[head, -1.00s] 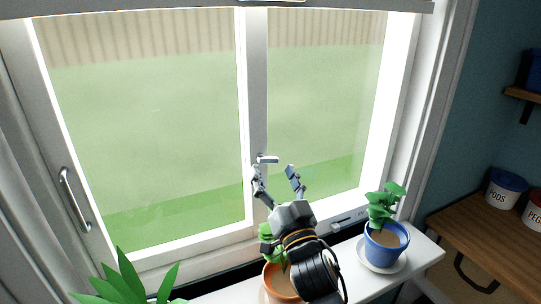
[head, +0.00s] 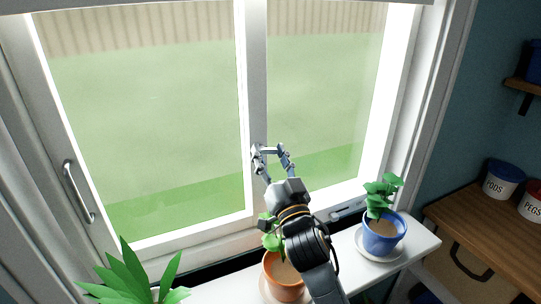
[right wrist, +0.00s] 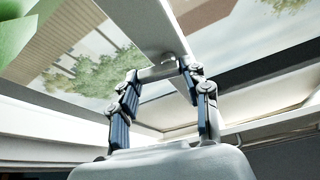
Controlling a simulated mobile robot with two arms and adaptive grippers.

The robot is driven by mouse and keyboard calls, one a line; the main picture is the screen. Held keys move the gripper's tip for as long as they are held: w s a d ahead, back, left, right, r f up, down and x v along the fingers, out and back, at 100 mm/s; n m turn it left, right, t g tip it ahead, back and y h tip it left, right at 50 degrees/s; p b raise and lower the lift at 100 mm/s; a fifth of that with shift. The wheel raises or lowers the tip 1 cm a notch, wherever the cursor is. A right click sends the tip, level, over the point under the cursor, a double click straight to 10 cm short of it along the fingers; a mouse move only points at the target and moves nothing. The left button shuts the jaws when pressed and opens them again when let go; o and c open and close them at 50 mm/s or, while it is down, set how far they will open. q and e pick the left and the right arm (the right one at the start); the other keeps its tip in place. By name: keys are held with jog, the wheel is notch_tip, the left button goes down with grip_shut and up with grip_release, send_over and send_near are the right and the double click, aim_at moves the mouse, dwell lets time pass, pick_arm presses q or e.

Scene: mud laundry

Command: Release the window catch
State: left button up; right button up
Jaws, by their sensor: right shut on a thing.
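The window catch (head: 268,150) is a small pale lever on the white middle upright of the window (head: 255,80). My right gripper (head: 270,151) is at the catch with its fingers shut on it, so the fingers hide part of the catch in the head view. In the right wrist view the catch (right wrist: 158,73) is a light bar spanning between the two fingertips of my right gripper (right wrist: 161,76), at the foot of the upright (right wrist: 150,28). My left gripper is not in view.
On the white sill (head: 425,246), an orange pot (head: 285,285) stands close below my right arm, and a blue pot (head: 381,237) stands to its right. A spiky plant (head: 125,283) is at lower left. A handle (head: 75,192) is on the left frame.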

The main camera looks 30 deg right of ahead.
jog(key=n, duration=0.1)
jog(key=n+y, duration=0.1)
jog(key=shift+r+n+y+p, duration=0.2)
jog(key=shift+n+y+p, duration=0.1)
jog(key=shift+n+p, duration=0.1)
jog(key=shift+n+y, duration=0.4)
jog(key=shift+n, duration=0.3)
jog(key=o, duration=1.2)
jog(key=shift+c, duration=0.2)
jog(key=shift+s+f, duration=0.1)
jog(key=shift+f, duration=0.05)
jog(key=v, duration=1.1)
jog(key=shift+s+f, duration=0.2)
jog(key=shift+s, duration=0.1)
